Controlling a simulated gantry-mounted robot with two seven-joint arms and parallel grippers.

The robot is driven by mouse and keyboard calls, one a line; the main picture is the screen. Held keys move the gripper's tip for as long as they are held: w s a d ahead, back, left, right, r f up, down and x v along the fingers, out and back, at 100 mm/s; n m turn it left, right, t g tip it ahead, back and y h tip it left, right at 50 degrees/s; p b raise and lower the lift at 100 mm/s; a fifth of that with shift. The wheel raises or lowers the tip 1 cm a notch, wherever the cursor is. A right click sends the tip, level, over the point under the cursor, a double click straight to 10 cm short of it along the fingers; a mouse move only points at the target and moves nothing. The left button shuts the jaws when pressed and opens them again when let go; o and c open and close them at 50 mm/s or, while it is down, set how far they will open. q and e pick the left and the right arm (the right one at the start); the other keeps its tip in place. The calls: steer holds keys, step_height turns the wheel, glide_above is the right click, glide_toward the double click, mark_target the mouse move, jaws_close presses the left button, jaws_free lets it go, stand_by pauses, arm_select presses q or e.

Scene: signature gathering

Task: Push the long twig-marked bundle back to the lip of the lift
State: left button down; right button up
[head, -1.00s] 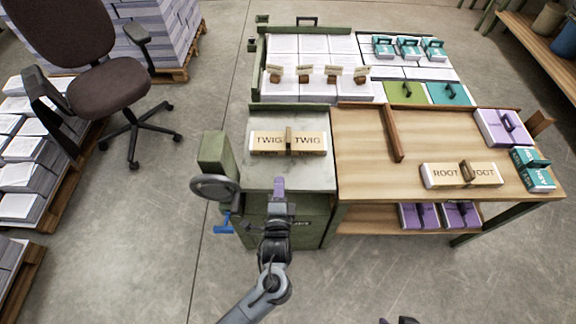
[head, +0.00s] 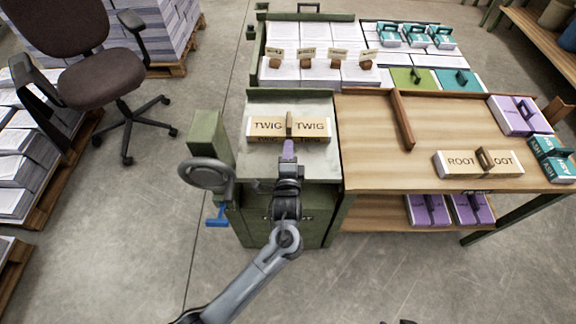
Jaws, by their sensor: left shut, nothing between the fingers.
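The long twig-marked bundle (head: 266,127) is a cream and tan block with a dark upright handle at its middle. It lies crosswise on the grey top of the lift (head: 318,163), with a bare strip of that top between it and the back edge (head: 290,94). My left gripper (head: 288,149) is shut and empty. Its purple-grey tips are at the middle of the bundle's front side, and I cannot tell whether they touch it. My right gripper is not clearly seen; a dark sliver at the bottom edge may be part of that arm.
A wooden table (head: 375,165) adjoins the lift on the right, with a wooden rail (head: 403,120) and a root-marked bundle (head: 458,164). Paper stacks (head: 318,70) with labelled holders stand behind the lift. A handwheel (head: 207,174) sticks out at the lift's left.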

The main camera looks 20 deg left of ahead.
mark_target(289, 128)
arm_select(q)
steer(key=shift+b+x, duration=0.95)
steer(key=shift+x, duration=1.65)
